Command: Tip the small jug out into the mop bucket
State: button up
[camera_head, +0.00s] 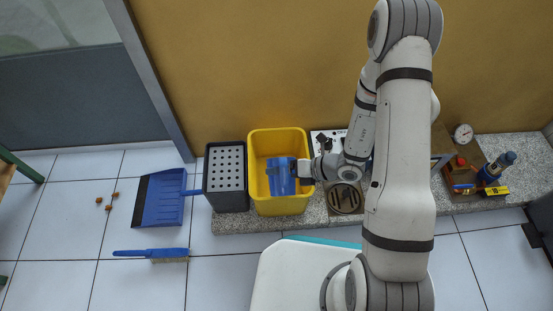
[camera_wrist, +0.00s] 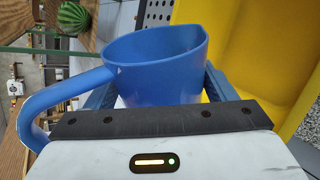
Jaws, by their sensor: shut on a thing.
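The small jug (camera_head: 281,176) is blue with a loop handle. My gripper (camera_head: 300,171) is shut on it and holds it over the yellow mop bucket (camera_head: 264,137), within the outline of its opening in the head view. In the wrist view the jug (camera_wrist: 160,65) fills the space beyond the gripper (camera_wrist: 155,100), with its handle at the left and its mouth tilted. Yellow bucket wall (camera_wrist: 285,45) shows at the right. I cannot see the jug's contents or any liquid pouring.
A grey perforated wringer box (camera_head: 226,170) adjoins the bucket's left side. A blue dustpan (camera_head: 160,199) and brush (camera_head: 152,254) lie on the tiled floor. To the right on the stone ledge are a drain grate (camera_head: 345,199) and a wooden tray (camera_head: 462,198) with a blue bottle (camera_head: 497,166).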

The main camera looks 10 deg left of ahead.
jog(key=shift+w+f+m+g+p, duration=0.15)
jog(key=shift+w+m+g+p, duration=0.2)
jog(key=shift+p, duration=0.5)
jog(key=shift+w+a+f+g+h, duration=0.1)
jog(key=shift+w+f+g+h, duration=0.05)
jog(key=shift+g+h, duration=0.15)
jog(key=shift+w+a+f+m+g+p, duration=0.1)
jog(key=shift+w+f+m+g+p, duration=0.15)
jog(key=shift+w+p, duration=0.2)
jog(key=shift+w+a+m+g+p, duration=0.1)
jog(key=shift+w+m+p, duration=0.25)
jog(key=shift+p, duration=0.15)
jog(key=shift+w+r+m+g+p, duration=0.1)
jog(key=shift+r+m+g+p, duration=0.35)
jog(key=shift+p, duration=1.1)
jog(key=shift+w+a+g+h+p, duration=0.1)
jog(key=shift+w+g+h+p, duration=0.2)
jog(key=shift+p, duration=0.65)
